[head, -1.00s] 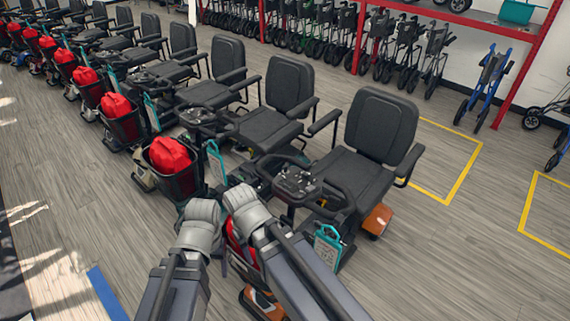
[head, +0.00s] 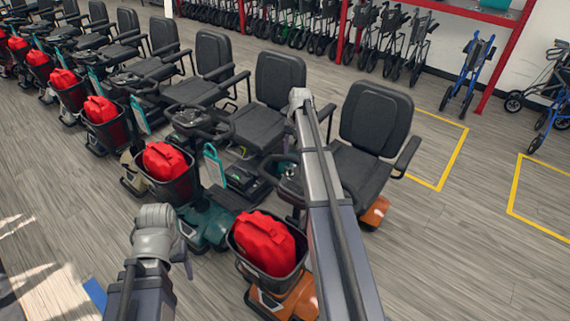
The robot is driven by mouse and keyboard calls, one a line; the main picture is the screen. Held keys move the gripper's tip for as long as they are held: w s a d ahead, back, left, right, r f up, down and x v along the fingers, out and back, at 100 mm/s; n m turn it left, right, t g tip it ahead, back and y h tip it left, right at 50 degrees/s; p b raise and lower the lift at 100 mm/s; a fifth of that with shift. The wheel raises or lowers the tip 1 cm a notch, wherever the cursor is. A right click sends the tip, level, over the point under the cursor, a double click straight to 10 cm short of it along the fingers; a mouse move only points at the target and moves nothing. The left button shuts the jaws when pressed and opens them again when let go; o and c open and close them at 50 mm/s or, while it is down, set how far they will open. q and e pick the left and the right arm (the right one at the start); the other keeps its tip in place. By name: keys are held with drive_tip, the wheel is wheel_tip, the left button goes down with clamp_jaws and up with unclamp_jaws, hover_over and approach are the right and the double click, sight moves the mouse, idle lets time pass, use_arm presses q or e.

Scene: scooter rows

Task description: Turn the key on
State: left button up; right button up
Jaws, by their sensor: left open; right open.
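The nearest scooter is orange, with a black seat (head: 376,118) and a red bag (head: 265,242) in its front basket. Its handlebar console (head: 288,183) is largely covered by my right arm, and I cannot make out a key on it. My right arm rises from the bottom edge across this scooter, its bend high between the two nearest seats.
A teal scooter (head: 208,223) with a red bag stands beside the orange one, and more scooters run back to the upper left. Walkers line a red rack (head: 490,95) behind. Open floor with yellow markings (head: 455,160) lies to the right.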

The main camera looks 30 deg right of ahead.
sight(291, 166)
drive_tip(key=shift+w+a+f+b, duration=0.1)
drive_tip(key=shift+a+f+b, duration=0.05)
drive_tip(key=shift+f+b, duration=1.85)
drive_tip(key=shift+w+a+f+b, duration=0.1)
drive_tip(key=shift+a+f+b, duration=0.05)
drive_tip(key=shift+f+b, duration=1.8)
clamp_jaws()
